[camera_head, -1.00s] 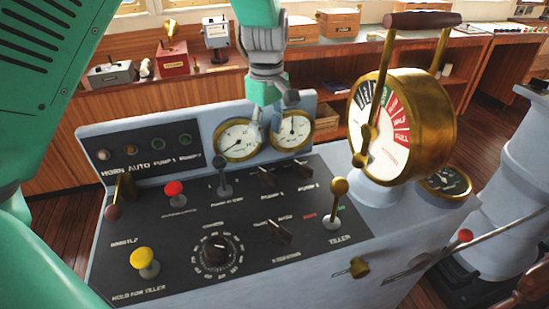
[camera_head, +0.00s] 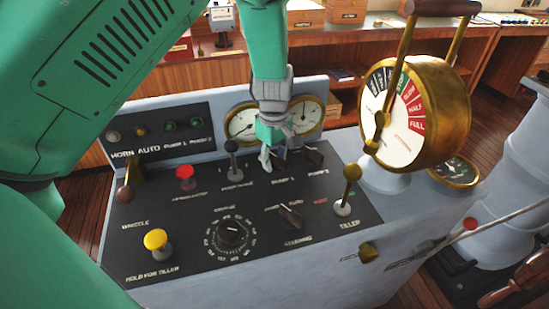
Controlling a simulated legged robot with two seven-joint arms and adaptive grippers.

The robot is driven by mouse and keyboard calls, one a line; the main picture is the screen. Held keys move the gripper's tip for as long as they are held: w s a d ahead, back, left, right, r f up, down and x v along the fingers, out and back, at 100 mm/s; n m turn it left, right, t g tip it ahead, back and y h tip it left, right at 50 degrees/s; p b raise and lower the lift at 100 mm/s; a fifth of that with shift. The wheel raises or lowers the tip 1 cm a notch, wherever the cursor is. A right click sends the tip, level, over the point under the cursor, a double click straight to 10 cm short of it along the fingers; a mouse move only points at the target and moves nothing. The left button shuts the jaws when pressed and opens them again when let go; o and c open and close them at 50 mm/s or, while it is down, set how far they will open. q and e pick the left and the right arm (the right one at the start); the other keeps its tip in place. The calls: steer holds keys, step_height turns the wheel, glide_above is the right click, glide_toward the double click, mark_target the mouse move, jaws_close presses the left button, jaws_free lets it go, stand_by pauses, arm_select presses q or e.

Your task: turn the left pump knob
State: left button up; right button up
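The left pump knob, a small dark knob labelled PUMP 1 (camera_head: 280,154), is on the black console panel and partly hidden by my gripper. The matching right pump knob (camera_head: 314,155) is just to its right. My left gripper (camera_head: 272,158) points down at the left pump knob, with one pale fingertip just left of the knob. The other finger is hard to make out, so I cannot tell how far the fingers are apart or whether they touch the knob. My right gripper is not in view.
A brass tiller lever (camera_head: 350,188) and a large brass telegraph (camera_head: 440,110) stand to the right. A selector knob (camera_head: 291,216) lies in front.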

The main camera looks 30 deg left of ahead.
arm_select(q)
steer(key=shift+w+d, duration=0.15)
steer(key=shift+d, duration=0.15)
steer(key=shift+w+d, duration=0.1)
steer(key=shift+d, duration=0.3)
steer(key=shift+c, duration=1.3)
steer(key=shift+d+r, duration=0.1)
steer(key=shift+d, duration=0.2)
jaws_close()
steer(key=shift+d+r, duration=0.1)
steer(key=shift+a, duration=0.6)
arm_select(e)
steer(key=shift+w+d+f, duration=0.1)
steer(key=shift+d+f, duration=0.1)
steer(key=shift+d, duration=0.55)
arm_select(q)
steer(key=shift+d, duration=0.15)
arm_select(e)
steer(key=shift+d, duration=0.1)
